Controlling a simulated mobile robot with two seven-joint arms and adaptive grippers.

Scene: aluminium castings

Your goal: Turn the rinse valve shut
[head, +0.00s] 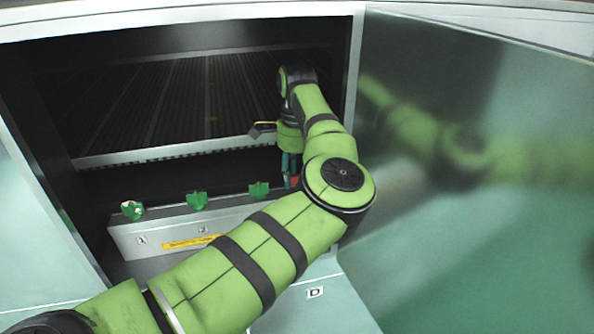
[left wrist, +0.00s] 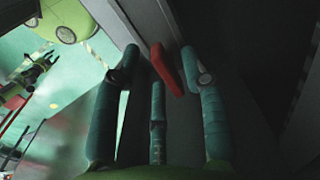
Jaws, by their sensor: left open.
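A red valve handle (head: 296,181) sits at the right end of a grey valve box in the open cabinet, largely hidden by my left arm. I cannot read a label that names it as the rinse valve. In the left wrist view the red handle (left wrist: 167,70) is a slanted bar, lying between the spread teal fingers. My left gripper (head: 289,165) points down beside the handle; it also shows in the left wrist view (left wrist: 160,58). It is open, with nothing gripped. I cannot tell whether a finger touches the handle. My right gripper is not in view.
Three green knobs (head: 197,200) stand in a row along the grey valve box (head: 160,233), left of the red handle. A slatted rack (head: 170,153) lies above and behind. The cabinet's glossy door (head: 470,200) stands open at the right, close to my left arm.

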